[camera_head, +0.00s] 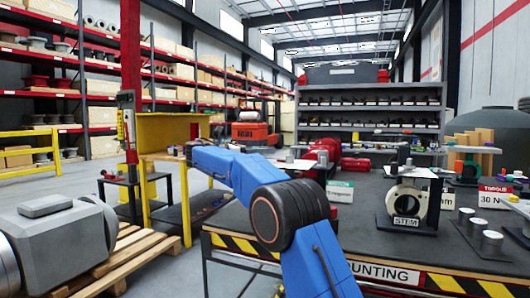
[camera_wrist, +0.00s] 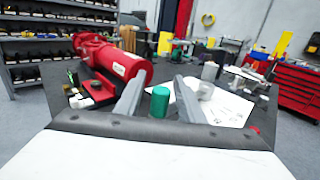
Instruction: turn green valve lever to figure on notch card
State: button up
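In the wrist view, a green cylinder (camera_wrist: 160,101) stands upright between the two fingers of my gripper (camera_wrist: 158,92). The fingers are spread apart, with visible gaps on both sides of it. I cannot tell whether this cylinder is the grip of the green valve lever. Just left of it lies a large red cylindrical body (camera_wrist: 118,66) with a white label. A white sheet (camera_wrist: 225,106) lies to the right; I cannot make out a figure on it. In the head view, my blue arm reaches left, and its gripper cannot be made out.
In the head view, a dark workbench (camera_head: 360,235) with a striped front edge carries a pale valve body (camera_head: 407,202) marked STEM. Metal cylinders (camera_head: 480,225) stand at right. A yellow-framed bench (camera_head: 186,200) and pallet (camera_head: 120,268) are at left. The wrist view shows a red tool cabinet (camera_wrist: 296,92).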

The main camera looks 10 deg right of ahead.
jog(key=shift+d, duration=0.2)
grip_shut()
jog(key=shift+s, duration=0.1)
jog(key=s+a+n+t+y, duration=0.4)
jog(key=s+n+t, duration=0.3)
jog(key=t, duration=0.3)
jog(key=shift+n+y, duration=0.3)
jog(key=shift+y, duration=0.5)
jog(key=shift+s, duration=0.15)
